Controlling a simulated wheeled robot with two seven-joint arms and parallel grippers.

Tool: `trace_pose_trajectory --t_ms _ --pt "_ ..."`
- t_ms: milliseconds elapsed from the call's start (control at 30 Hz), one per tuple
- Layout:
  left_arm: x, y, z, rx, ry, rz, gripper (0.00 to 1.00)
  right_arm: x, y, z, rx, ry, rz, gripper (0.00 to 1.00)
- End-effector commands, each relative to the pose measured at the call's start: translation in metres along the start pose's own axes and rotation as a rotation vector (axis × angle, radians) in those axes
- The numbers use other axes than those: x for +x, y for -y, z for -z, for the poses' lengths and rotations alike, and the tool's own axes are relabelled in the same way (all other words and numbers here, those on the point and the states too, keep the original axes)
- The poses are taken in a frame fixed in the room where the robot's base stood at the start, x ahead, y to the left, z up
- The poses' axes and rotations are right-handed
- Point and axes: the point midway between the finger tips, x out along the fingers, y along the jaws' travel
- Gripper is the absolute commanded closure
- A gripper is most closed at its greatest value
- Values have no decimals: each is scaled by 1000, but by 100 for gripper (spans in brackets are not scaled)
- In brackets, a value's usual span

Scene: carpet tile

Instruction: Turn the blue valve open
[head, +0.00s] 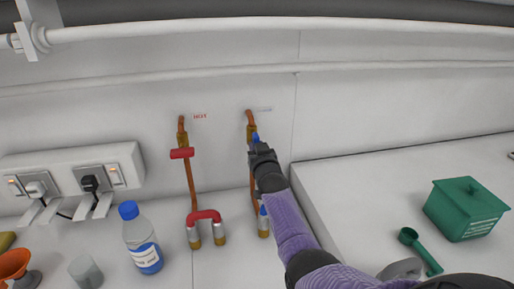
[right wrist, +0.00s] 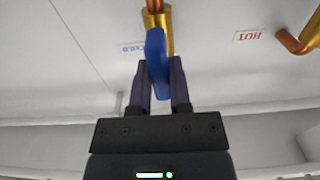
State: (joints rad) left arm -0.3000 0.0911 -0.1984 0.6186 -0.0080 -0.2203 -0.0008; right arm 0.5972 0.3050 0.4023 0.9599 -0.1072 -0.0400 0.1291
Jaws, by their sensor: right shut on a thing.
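The blue valve handle (head: 255,137) sits on a brass valve body (head: 251,131) on the copper pipe under the small blue label. My right gripper (head: 257,143) reaches it from the lower right and hides most of it in the head view. In the right wrist view the blue handle (right wrist: 157,62) stands between the two fingers of my right gripper (right wrist: 162,82), which are shut on it. There its long side runs roughly in line with the brass body (right wrist: 157,20). My left gripper is not in view.
A bottle (head: 142,240), a cup (head: 86,272) and a socket box (head: 70,172) are at left. A green box (head: 465,209) and scoop (head: 420,250) lie at right.

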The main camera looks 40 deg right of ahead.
Motion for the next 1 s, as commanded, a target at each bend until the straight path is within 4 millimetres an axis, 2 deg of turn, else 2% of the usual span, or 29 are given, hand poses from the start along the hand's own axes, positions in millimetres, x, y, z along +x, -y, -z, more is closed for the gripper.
trace_pose_trajectory --t_ms 533,567,700,733,1000 --pt "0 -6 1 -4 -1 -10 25 0 0 -2 -26 4 0 100" --pt "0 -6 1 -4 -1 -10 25 0 0 -2 -26 4 0 74" --pt "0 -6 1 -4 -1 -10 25 0 0 -1 -25 3 0 45" --pt "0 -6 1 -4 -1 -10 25 0 0 -1 -24 3 0 41" --pt "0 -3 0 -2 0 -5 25 -1 0 0 -23 1 0 41"
